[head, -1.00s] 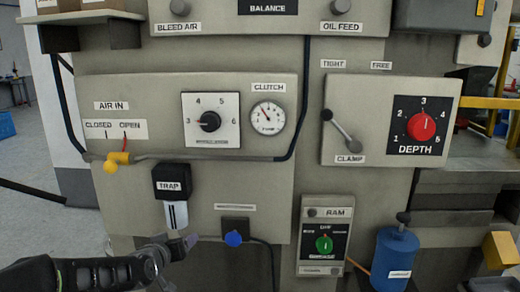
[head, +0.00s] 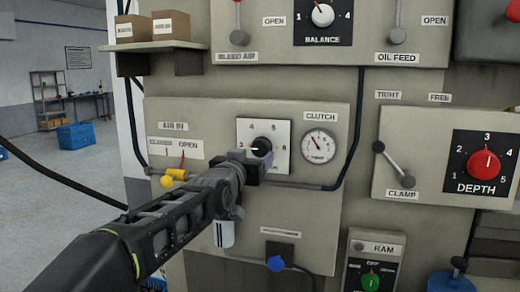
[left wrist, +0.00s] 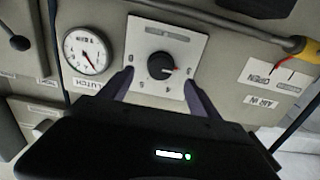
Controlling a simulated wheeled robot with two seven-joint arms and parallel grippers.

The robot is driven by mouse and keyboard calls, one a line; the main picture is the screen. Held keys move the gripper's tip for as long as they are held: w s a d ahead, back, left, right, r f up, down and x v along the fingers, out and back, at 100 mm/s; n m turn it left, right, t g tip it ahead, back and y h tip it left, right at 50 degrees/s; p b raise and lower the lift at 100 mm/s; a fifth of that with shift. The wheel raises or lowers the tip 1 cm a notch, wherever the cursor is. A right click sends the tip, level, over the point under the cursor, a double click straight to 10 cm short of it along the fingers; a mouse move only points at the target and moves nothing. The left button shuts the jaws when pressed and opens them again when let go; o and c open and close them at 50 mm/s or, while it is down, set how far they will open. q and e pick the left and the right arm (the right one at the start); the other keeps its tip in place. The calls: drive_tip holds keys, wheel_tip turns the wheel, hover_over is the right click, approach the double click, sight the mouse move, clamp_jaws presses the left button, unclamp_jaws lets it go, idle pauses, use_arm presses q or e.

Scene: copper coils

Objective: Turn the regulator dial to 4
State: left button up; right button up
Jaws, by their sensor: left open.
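The regulator dial is a black knob (head: 262,144) on a white square plate (head: 283,131), on the grey panel between the air valve and the clutch gauge. In the head view my left gripper (head: 258,161) is in front of the plate's lower part and hides some of it. The left wrist view shows the panel upside down. There the knob (left wrist: 160,65) has its pointer towards the 3. The open fingers of my left gripper (left wrist: 158,74) stand on either side of the knob, with gaps between. My right gripper is not in view.
The clutch gauge (head: 319,145) is right of the dial. A black hose (head: 360,120) passes right of the gauge. The red depth dial (head: 484,163) is farther right.

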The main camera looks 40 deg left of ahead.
sight(259, 149)
use_arm(q)
drive_tip(key=p+x, duration=0.3)
drive_tip(key=x, duration=0.2)
drive_tip(key=shift+w+a+r+p, duration=0.1)
drive_tip(key=shift+r+p, duration=0.1)
drive_tip(key=shift+p, duration=0.15)
drive_tip(key=shift+w+a+f+p, duration=0.2)
drive_tip(key=shift+w+a+p, duration=0.1)
drive_tip(key=shift+w, duration=0.3)
drive_tip(key=shift+c, duration=0.4)
drive_tip(key=c, duration=1.3)
